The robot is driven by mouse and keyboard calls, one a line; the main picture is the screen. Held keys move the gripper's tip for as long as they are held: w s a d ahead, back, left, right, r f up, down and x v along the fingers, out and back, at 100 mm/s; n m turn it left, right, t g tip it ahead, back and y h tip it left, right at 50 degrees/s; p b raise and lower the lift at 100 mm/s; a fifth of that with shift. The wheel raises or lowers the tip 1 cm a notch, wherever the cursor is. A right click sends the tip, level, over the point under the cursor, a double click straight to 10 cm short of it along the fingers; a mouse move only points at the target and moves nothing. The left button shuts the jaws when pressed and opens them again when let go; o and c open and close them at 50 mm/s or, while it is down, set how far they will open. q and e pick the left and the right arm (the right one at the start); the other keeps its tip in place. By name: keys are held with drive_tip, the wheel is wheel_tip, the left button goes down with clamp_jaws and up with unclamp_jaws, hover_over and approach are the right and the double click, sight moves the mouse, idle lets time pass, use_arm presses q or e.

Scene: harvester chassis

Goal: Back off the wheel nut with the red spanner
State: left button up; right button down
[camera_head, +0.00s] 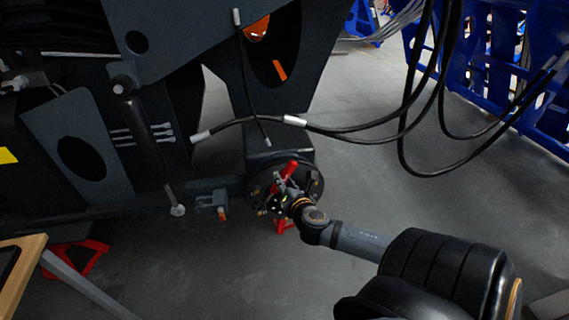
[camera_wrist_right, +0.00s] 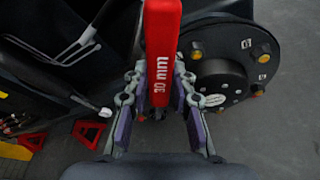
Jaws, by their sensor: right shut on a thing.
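The red spanner (camera_head: 289,170), marked "30 mm", is in my right gripper (camera_head: 280,195). In the right wrist view the spanner (camera_wrist_right: 162,45) runs up between the two fingers (camera_wrist_right: 160,90) and out of the top edge. The fingers are shut on it. The dark round wheel hub (camera_wrist_right: 220,65) is just right of the spanner, with several yellowish wheel nuts (camera_wrist_right: 264,58) around its face. In the head view the hub (camera_head: 316,175) is behind my gripper. Whether the spanner's jaw is on a nut cannot be seen. My left gripper is not in view.
The dark chassis (camera_head: 180,30) fills the upper left. Black hoses (camera_head: 350,130) hang across the right of the hub. Red stands (camera_head: 78,262) are on the floor at the lower left and below the hub. A blue rack (camera_head: 500,60) stands at the back right.

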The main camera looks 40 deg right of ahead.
sight(282, 172)
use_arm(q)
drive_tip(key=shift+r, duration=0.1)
use_arm(e)
drive_tip(key=shift+r, duration=0.15)
drive_tip(key=shift+s+r+p, duration=0.1)
drive_tip(key=shift+p, duration=0.35)
use_arm(q)
drive_tip(key=shift+b, duration=0.35)
use_arm(e)
drive_tip(key=w, duration=0.1)
drive_tip(key=w+d, duration=0.2)
drive_tip(key=w, duration=0.1)
drive_tip(key=shift+d, duration=0.25)
use_arm(q)
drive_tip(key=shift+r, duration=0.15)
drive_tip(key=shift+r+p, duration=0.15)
drive_tip(key=shift+p, duration=0.15)
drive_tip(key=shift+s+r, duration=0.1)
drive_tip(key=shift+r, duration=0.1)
